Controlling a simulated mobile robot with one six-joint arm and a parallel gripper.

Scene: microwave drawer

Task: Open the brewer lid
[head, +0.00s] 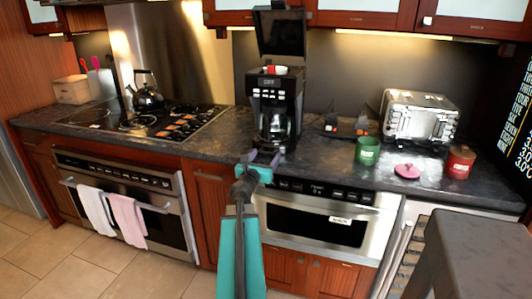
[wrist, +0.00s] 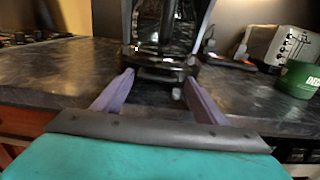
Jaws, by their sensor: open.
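The black coffee brewer (head: 274,105) stands on the dark counter in the head view. Its lid (head: 281,32) stands upright, raised above the brewer's top. A red and white item (head: 274,70) shows at the open top. My gripper (head: 261,158) is in front of and below the brewer, at the counter's front edge. In the wrist view, my gripper (wrist: 158,88) has its two purple fingers spread apart with nothing between them, pointing at the brewer's base (wrist: 152,68). The lid is out of the wrist view.
A green mug (head: 367,152), a pink lid (head: 407,171), a red canister (head: 460,162) and a toaster (head: 418,118) stand to the right. A stove (head: 155,120) with a kettle (head: 147,95) is to the left. Below the counter is a microwave drawer (head: 325,215).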

